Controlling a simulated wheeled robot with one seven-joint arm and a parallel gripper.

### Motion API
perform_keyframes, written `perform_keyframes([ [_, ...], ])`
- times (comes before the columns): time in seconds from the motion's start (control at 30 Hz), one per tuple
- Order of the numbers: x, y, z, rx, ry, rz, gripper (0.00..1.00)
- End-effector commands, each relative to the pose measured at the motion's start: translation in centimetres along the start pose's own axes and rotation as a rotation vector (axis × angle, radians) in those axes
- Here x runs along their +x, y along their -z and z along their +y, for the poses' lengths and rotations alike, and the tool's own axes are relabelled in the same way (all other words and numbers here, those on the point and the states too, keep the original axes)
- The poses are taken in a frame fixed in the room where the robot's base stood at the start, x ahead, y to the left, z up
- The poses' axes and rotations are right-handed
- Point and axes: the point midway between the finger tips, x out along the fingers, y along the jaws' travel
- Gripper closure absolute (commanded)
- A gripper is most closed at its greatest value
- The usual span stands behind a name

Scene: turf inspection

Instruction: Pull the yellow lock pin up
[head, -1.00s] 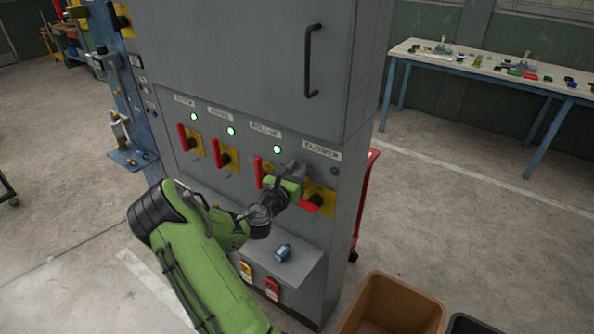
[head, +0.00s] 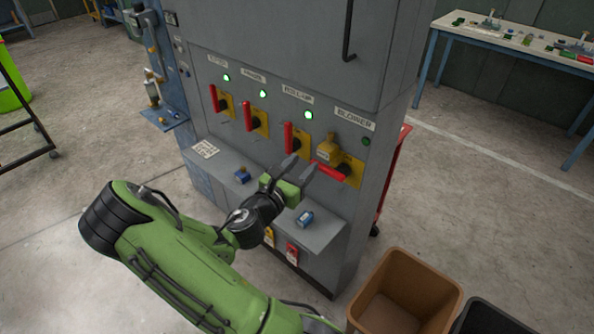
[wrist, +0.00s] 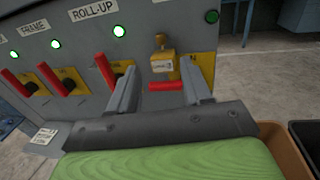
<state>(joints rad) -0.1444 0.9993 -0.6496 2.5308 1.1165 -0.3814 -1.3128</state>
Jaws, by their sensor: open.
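The blower switch (head: 355,168) is at the right end of the row of switches on the grey cabinet. Its red handle (head: 328,171) points sideways to the left; it also shows in the wrist view (wrist: 167,86). A yellow lock piece with a knob on top (head: 332,148) sits above that handle; in the wrist view (wrist: 162,62) it carries a small white tag. I cannot tell whether its pin is up or down. My gripper (head: 302,166) is open and empty, in front of the cabinet, with the lock and handle between its fingers in the wrist view, apart from them.
Several switches to the left have upright red handles, such as the roll-up one (head: 289,137). A ledge (head: 318,233) below holds a blue padlock (head: 305,218) and another small blue item (head: 242,175). A brown bin (head: 418,275) stands at lower right.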

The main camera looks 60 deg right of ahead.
Motion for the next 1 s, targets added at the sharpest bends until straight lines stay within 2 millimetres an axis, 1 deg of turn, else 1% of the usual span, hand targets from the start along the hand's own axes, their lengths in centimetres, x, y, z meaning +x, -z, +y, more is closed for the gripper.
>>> perform_keyframes([
  [0.1,-1.2,-0.2,0.1,-0.008,-0.002,-0.005,0.51],
  [0.23,-1.9,-0.2,0.0,-0.002,0.001,-0.005,0.51],
  [0.87,-2.0,-0.1,0.0,0.002,0.002,-0.003,0.51],
  [0.93,-2.0,0.0,-0.2,0.029,0.012,0.012,0.51],
  [1.0,-2.1,0.7,-0.9,0.129,0.054,0.069,0.51],
])
